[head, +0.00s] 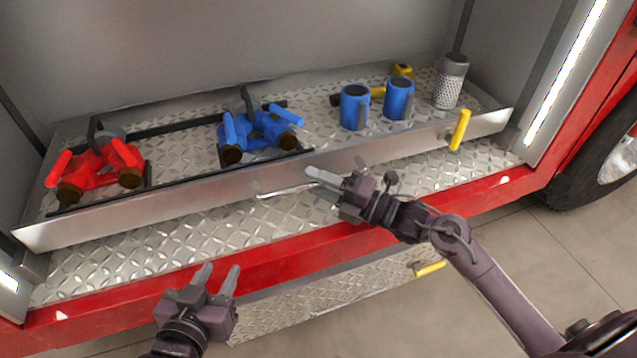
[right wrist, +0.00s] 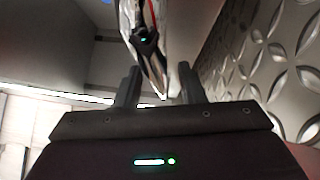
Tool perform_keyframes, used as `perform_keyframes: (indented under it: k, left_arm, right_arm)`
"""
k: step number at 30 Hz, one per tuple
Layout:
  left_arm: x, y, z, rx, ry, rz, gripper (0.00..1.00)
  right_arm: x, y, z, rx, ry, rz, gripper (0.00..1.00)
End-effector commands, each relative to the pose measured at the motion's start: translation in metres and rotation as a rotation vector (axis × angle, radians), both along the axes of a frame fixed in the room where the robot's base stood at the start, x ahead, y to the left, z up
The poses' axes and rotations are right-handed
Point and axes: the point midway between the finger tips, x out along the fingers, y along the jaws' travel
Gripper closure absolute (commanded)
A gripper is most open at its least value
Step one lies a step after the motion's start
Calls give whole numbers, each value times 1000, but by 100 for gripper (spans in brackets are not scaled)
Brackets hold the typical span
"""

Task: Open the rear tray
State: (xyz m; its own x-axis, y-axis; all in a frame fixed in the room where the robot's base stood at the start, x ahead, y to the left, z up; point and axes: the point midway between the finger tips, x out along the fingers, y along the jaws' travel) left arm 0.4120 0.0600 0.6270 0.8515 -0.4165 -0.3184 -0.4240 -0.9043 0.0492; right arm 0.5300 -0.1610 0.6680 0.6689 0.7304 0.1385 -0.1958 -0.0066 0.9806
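A wide metal tray (head: 390,151) sits in the truck compartment, its front wall facing me, with a tread-plate floor. A thin silver bar handle (head: 290,190) shows at the middle of its front, and a yellow handle (head: 460,130) stands at its right end. My right gripper (head: 322,185) is in front of the tray's middle, just right of the silver handle; its fingers are apart. In the right wrist view its fingers (right wrist: 158,87) are also apart, and I cannot tell contact with the handle. My left gripper (head: 217,279) is open and empty, low before the red sill.
The tray bears a red coupling (head: 95,168), a blue coupling (head: 257,132), two blue cups (head: 354,108) and a perforated grey cylinder (head: 450,84). A red sill (head: 275,266) runs below. A lower panel has a yellow handle (head: 430,268). Floor at right is clear.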

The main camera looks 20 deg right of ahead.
Motion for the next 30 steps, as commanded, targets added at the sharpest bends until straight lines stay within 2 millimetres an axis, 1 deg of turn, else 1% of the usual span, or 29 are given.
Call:
perform_keyframes:
  k: [6, 7, 15, 30]
  left_arm:
    - [0, 0, 1, -2, -5, 0, 64]
    - [0, 0, 1, -2, -4, 0, 64]
    - [0, 0, 1, -1, -3, 0, 64]
    - [-1, 0, -1, 7, 14, -1, 64]
  right_arm:
    - [0, 1, 0, 0, 1, 0, 64]
    - [0, 1, 0, 0, 1, 0, 65]
    - [0, 1, 0, 0, 1, 0, 100]
    - [-3, 1, -1, -1, 3, 2, 100]
